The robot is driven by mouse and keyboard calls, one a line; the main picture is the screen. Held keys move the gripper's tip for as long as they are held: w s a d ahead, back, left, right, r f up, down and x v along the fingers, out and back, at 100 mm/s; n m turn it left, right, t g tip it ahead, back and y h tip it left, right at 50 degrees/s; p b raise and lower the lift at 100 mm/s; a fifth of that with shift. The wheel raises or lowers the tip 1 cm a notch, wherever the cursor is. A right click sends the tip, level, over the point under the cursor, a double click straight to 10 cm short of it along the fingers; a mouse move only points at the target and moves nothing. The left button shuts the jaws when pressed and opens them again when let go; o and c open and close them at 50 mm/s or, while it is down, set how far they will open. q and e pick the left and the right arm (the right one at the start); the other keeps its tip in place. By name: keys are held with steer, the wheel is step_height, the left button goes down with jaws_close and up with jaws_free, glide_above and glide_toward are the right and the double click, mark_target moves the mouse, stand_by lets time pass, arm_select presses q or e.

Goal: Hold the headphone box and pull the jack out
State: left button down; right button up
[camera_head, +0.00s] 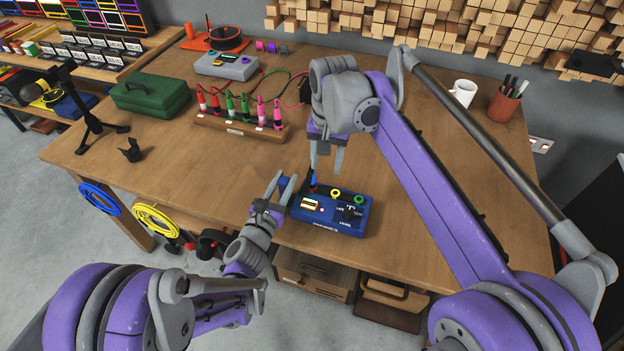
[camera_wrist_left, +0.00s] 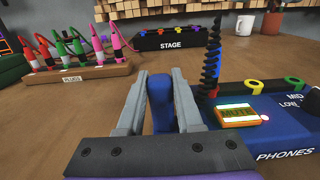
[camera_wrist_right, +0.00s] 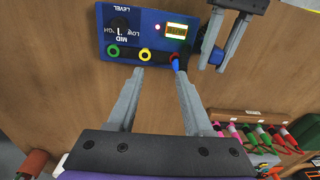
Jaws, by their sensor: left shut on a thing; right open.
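The blue headphone box (camera_head: 352,222) lies near the table's front edge, with a lit display, a black knob and coloured sockets. It also shows in the left wrist view (camera_wrist_left: 290,133) and right wrist view (camera_wrist_right: 140,50). My left gripper (camera_head: 279,193) is shut on a blue grip (camera_wrist_left: 160,92) at the box's left side. The jack (camera_wrist_right: 176,64) stands in the red-ringed socket; its dark ribbed sleeve (camera_wrist_left: 212,62) rises upright. My right gripper (camera_wrist_right: 160,76) is open and empty above the box. In its view one fingertip is close beside the jack; I cannot tell whether they touch.
A wooden block (camera_head: 240,128) with several coloured plugs stands behind the box. A green case (camera_head: 150,94), a grey device (camera_head: 228,65), a white mug (camera_head: 463,92) and a pen cup (camera_head: 504,103) stand farther away. The table right of the box is clear.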

mark_target(313, 172)
steer(key=shift+m+g, duration=0.4)
steer(key=w+a, duration=0.3)
steer(key=shift+f, duration=0.1)
steer(key=shift+d, duration=0.1)
steer(key=shift+f, duration=4.5)
steer(key=shift+c, duration=0.3)
jaws_close()
steer(key=shift+r, duration=0.15)
steer(key=shift+r, duration=2.85)
